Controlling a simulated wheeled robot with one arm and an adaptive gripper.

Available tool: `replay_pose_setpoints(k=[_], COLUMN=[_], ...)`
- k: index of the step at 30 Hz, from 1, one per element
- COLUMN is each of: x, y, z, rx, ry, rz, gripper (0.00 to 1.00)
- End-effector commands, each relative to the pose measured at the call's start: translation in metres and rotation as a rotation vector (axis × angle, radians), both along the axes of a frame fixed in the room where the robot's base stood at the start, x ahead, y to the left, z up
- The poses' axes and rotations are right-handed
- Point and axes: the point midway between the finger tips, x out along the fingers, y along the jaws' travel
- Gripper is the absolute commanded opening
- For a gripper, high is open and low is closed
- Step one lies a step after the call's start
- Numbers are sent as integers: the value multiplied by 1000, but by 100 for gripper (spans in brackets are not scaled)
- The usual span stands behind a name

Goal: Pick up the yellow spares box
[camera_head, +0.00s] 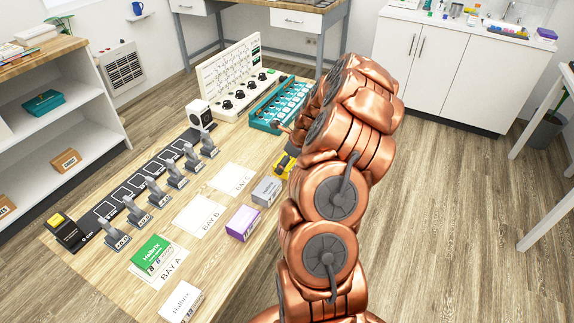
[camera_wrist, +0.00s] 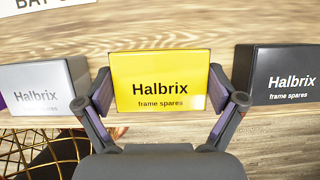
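The yellow spares box (camera_wrist: 160,75) stands upright on the wooden table, facing me in the wrist view, with "Halbrix frame spares" on its front. My gripper (camera_wrist: 161,90) has its two fingers spread, one at each side edge of the box. The fingertips are very close to its sides; I cannot make out contact. In the head view a small part of the yellow box (camera_head: 281,164) shows beside my copper arm, which hides the rest and my gripper.
A grey box (camera_wrist: 40,87) stands to the left and a black box (camera_wrist: 282,75) to the right, each close by a finger. In the head view a purple box (camera_head: 243,223), a teal tray (camera_head: 262,124) and a white panel (camera_head: 232,70) share the table.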

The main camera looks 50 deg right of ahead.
Motion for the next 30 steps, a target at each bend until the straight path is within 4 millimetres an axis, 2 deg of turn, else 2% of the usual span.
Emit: replay_pose_setpoints(k=[1,9,19,23,30], x=[0,0,0,0,0], y=[0,0,0,0,-2], z=[0,0,6,22,68], rx=[0,0,-1,-3,-5], ry=[0,0,0,1,-3], rz=[0,0,0,2,-1], gripper=[81,55,55,55,55])
